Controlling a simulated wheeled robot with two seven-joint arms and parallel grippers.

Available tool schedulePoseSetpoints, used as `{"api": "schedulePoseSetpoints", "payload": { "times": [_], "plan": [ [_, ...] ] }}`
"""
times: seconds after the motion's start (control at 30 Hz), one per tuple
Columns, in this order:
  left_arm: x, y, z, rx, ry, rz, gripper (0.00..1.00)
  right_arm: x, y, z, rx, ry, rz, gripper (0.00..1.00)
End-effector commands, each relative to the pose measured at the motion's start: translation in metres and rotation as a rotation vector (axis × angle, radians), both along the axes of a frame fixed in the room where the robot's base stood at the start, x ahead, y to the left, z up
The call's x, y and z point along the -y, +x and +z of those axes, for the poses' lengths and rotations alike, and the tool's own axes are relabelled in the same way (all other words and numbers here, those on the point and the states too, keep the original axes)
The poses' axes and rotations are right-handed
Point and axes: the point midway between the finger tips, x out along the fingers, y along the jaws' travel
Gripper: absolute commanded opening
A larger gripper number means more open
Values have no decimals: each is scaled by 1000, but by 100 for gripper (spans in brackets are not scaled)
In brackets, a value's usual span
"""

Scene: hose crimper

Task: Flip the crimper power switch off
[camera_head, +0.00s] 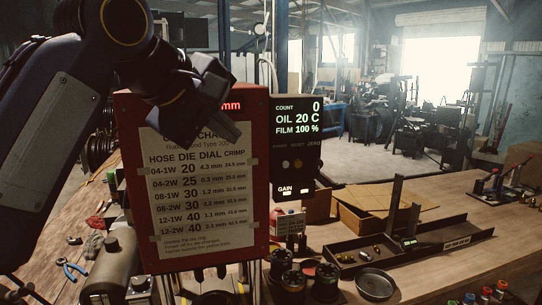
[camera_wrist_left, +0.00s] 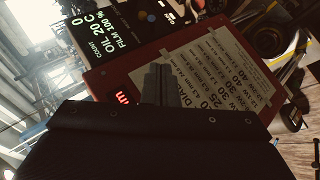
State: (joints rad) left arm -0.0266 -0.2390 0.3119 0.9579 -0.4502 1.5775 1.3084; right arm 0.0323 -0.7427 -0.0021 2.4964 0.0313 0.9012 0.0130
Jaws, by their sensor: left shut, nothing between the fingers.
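The crimper (camera_head: 262,215) is a red upright box with a die chart (camera_head: 200,195) taped on its front and a red lit readout at its top right. A black control panel (camera_head: 297,150) stands at its right, with a lit display reading COUNT 0, OIL 20 C and FILM 100 %. Small buttons sit under the display; I cannot tell which control is the power switch. My left gripper (camera_head: 230,133) is shut and empty, in front of the chart's upper part. In the left wrist view, its fingers (camera_wrist_left: 160,78) point toward the red box. My right gripper is not in view.
Dark round dies (camera_head: 325,280) stand on the wooden bench at the crimper's right foot. A metal dish (camera_head: 375,283), a long dark tray (camera_head: 440,243) and a cardboard box (camera_head: 365,218) lie farther right. A grey cylinder (camera_head: 113,265) and blue pliers (camera_head: 70,270) are at the left.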

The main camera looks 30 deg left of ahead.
Motion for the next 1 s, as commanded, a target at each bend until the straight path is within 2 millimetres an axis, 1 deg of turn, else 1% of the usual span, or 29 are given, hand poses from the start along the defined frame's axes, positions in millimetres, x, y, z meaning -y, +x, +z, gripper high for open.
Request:
{"api": "schedulePoseSetpoints", "payload": {
  "times": [0.03, 0.1, 0.2, 0.47, 0.57, 0.67, 0.77, 1.0],
  "plan": [
    [-3, -1, 8, 12, -30, 26, 0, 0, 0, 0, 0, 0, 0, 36],
    [-6, -2, 15, 22, -60, 52, 0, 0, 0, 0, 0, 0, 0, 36],
    [-8, -4, 18, 27, -77, 67, 0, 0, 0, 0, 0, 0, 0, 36],
    [-8, -4, 18, 27, -77, 67, 0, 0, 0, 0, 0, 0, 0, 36],
    [-8, -1, 15, 26, -76, 66, 0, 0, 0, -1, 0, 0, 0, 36],
    [-8, 8, 8, 26, -75, 66, 0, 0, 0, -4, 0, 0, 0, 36],
    [-9, 22, -4, 23, -74, 66, 0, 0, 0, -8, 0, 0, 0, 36],
    [-10, 64, -35, 23, -74, 66, 0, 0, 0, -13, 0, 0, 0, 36]
  ]
}}
